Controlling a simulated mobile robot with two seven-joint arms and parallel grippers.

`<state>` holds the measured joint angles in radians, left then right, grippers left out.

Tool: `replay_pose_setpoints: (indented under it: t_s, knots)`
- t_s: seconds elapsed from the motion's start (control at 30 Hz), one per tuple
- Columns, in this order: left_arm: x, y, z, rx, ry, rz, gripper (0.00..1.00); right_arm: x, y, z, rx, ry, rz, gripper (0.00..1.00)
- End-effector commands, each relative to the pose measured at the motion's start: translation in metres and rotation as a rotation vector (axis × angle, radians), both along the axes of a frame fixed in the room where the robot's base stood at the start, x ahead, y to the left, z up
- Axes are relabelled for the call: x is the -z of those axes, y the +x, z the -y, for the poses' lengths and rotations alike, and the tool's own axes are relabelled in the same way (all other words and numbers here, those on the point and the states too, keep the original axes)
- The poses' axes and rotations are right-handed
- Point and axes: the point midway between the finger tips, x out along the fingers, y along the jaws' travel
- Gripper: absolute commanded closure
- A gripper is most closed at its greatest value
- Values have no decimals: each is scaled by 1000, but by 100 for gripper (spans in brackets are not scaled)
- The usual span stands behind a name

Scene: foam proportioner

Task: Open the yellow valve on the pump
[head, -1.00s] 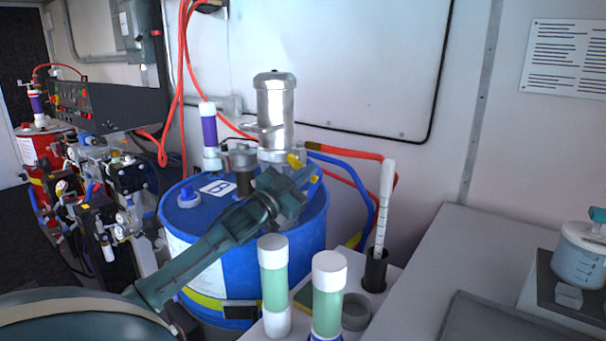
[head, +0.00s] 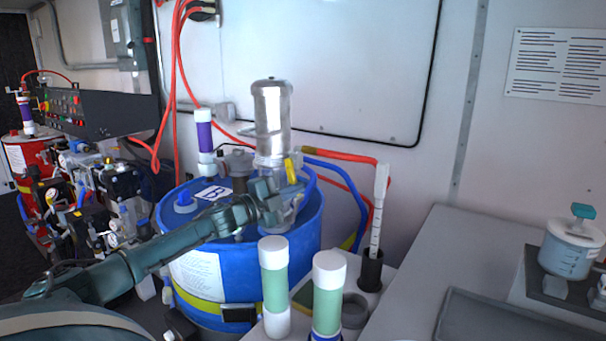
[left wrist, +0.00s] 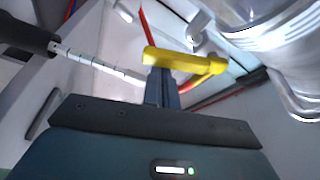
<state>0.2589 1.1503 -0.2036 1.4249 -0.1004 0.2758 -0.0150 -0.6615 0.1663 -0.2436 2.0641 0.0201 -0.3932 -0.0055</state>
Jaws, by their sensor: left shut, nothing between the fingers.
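The pump is a silver cylinder (head: 272,120) standing on the blue drum (head: 305,235). Its yellow valve handle (head: 290,171) shows low on the pump's right side, close to upright in the head view. In the left wrist view the yellow handle (left wrist: 190,61) lies across the picture just beyond my fingertips. My left gripper (head: 278,197) is beside the pump, just below the handle. In the left wrist view its fingers (left wrist: 162,85) are together and empty, with their tips at the handle's left part. I cannot tell whether they touch it. My right gripper is out of view.
Red and blue hoses (head: 340,157) run right from the pump. A graduated white tube (head: 378,210) stands in a black holder. Two green, white-capped bottles (head: 274,285) (head: 328,292) stand in front. A purple, white-capped cylinder (head: 205,140) stands left of the pump.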

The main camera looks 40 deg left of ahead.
Motion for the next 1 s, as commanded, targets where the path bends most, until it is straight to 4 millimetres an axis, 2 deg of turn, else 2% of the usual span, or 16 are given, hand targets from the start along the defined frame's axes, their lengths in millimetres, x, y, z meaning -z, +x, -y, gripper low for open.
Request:
replay_pose_setpoints:
  t_s: [0.27,1.0]
  knots:
    - [5,-1,-12,-2,198,-22,100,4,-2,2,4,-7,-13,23]
    - [8,-2,-19,-1,191,-22,100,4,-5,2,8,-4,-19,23]
